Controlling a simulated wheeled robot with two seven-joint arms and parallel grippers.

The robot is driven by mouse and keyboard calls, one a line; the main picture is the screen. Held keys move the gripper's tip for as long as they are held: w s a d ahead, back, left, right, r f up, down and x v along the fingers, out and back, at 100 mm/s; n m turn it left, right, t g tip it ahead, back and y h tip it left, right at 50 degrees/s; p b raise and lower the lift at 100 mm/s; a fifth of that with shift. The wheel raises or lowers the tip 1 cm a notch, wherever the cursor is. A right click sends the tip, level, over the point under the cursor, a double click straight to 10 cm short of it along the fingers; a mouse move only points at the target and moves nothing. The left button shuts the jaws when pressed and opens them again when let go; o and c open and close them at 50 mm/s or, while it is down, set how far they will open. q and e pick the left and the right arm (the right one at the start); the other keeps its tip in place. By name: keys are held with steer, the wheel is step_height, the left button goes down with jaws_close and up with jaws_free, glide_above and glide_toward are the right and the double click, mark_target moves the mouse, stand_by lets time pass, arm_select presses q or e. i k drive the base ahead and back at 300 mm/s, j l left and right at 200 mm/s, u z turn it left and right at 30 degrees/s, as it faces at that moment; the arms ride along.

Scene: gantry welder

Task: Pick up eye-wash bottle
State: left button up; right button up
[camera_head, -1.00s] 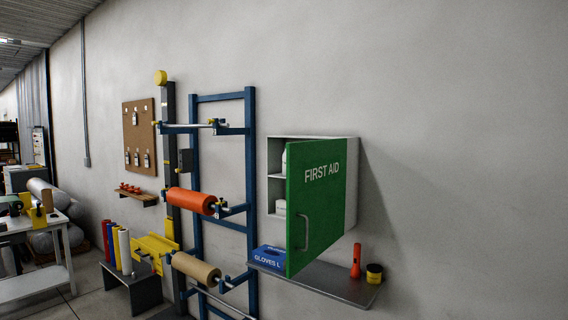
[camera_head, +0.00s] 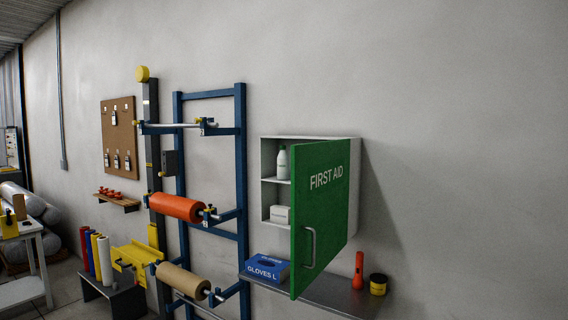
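The eye-wash bottle is most likely the white bottle (camera_head: 282,163) standing upright on the upper shelf of the first aid cabinet (camera_head: 267,158). Its right side is close to the edge of the green door. The green door (camera_head: 322,205), marked FIRST AID, stands open and hides the right part of the cabinet's inside. A white box (camera_head: 279,215) sits in the lower compartment. Neither of my grippers is in view.
Below the cabinet, a grey shelf (camera_head: 335,298) holds a blue gloves box (camera_head: 266,267), a red-orange flashlight (camera_head: 358,271) and a small black-and-yellow tub (camera_head: 378,284). A blue rack (camera_head: 241,150) with an orange roll (camera_head: 177,207) and a brown roll (camera_head: 183,281) stands left.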

mark_target(283, 157)
steer(key=i+j+z, duration=0.1)
steer(key=i+j, duration=0.35)
steer(key=i+j+z, duration=0.15)
steer(key=j, duration=0.25)
steer(key=i+j+z, duration=0.2)
steer(key=i+j, duration=0.1)
steer(key=j, duration=0.1)
